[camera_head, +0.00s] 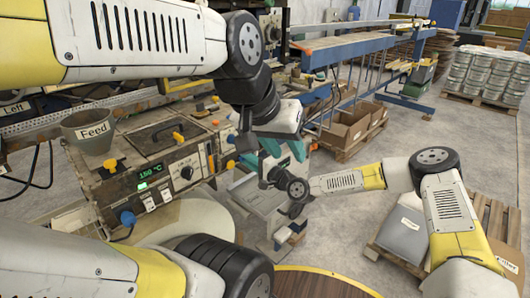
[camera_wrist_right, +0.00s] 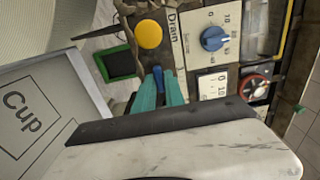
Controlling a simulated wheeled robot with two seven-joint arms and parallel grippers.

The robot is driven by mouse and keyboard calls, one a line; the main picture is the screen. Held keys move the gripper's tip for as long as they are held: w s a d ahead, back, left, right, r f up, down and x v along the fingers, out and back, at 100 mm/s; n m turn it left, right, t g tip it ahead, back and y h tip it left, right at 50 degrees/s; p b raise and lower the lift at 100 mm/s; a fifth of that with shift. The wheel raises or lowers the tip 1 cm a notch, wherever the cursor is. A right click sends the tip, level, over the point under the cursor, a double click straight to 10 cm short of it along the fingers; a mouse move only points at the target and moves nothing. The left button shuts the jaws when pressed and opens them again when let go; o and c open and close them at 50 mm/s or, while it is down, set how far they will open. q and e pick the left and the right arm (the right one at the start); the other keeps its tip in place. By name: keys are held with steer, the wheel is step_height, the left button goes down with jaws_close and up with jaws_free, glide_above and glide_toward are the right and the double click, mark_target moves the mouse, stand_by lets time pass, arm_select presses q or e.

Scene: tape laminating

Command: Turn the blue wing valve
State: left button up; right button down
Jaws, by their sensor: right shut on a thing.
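The blue wing valve (camera_wrist_right: 157,78) shows in the right wrist view as a narrow blue piece between the teal fingertips, near the "Drain" label (camera_wrist_right: 172,25). My right gripper (camera_wrist_right: 159,88) is shut on it, and the fingers hide most of it. In the head view the right arm (camera_head: 345,182) comes in from the right towards the machine (camera_head: 150,135). Its fingertips and the valve cannot be made out there. My left gripper (camera_head: 284,150) hangs from the arm at the top, its two teal fingers apart, with nothing seen between them.
A grey box (camera_wrist_right: 38,105) labelled "Cup" stands beside the valve. A yellow knob (camera_wrist_right: 149,34), a blue dial (camera_wrist_right: 214,39) and a red handwheel (camera_wrist_right: 253,87) sit near it on the machine. A pot (camera_head: 88,130) labelled "Feed" is at the left.

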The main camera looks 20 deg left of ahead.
steer(key=shift+f, duration=0.1)
stand_by(0.4)
steer(key=c, duration=1.5)
jaws_free()
steer(key=v, duration=0.8)
